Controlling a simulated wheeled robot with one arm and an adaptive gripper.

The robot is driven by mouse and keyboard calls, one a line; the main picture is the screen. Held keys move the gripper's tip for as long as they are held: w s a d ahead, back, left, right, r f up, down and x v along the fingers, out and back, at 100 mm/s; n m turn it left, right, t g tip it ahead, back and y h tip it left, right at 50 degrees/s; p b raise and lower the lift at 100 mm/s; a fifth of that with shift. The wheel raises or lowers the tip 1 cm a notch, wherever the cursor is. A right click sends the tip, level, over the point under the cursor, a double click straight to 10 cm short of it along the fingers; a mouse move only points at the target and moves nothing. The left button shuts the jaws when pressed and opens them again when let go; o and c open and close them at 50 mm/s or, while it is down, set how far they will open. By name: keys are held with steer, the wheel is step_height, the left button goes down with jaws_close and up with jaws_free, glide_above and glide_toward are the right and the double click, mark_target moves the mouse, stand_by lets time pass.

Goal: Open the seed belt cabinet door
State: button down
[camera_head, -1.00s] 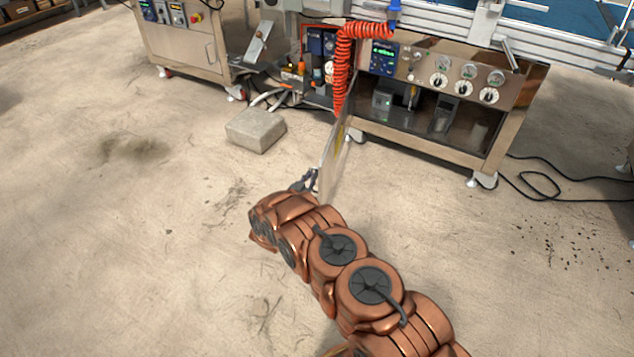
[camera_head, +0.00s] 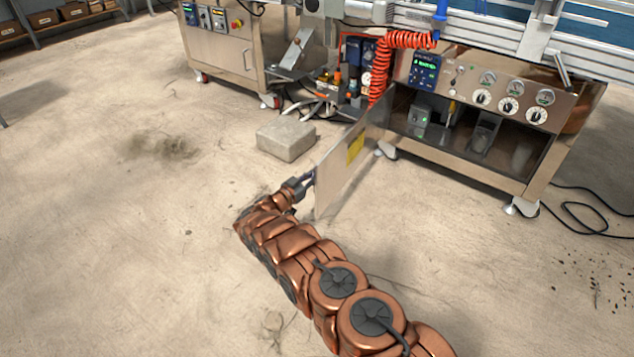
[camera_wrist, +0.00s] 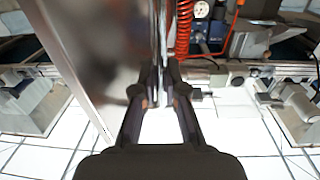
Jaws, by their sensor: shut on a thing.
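The seed belt cabinet door (camera_head: 338,172) is a metal panel with a yellow label, swung out from the left side of the cabinet (camera_head: 455,150). The cabinet's interior shows, with small devices inside. My gripper (camera_head: 308,180) is at the door's outer free end. In the wrist view my gripper (camera_wrist: 162,88) has its fingers closed around a thin upright part beside the door panel (camera_wrist: 100,60), which fills the left of that view. The exact grip on the handle is hidden by the fingers.
A concrete block (camera_head: 286,138) lies on the floor just left of the door. A coiled orange hose (camera_head: 385,65) hangs above the door's hinge side. Another steel cabinet (camera_head: 222,45) stands at the back left. The floor at left is clear.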

steer(key=shift+w+a+g+b, duration=0.3)
steer(key=shift+w+a+b, duration=0.2)
steer(key=shift+w, duration=0.1)
steer(key=shift+r, duration=0.1)
steer(key=c, duration=1.5)
jaws_free()
steer(key=shift+w, duration=0.1)
steer(key=shift+a, duration=0.15)
steer(key=v, duration=1.2)
steer(key=shift+f, duration=0.2)
steer(key=shift+r, duration=0.1)
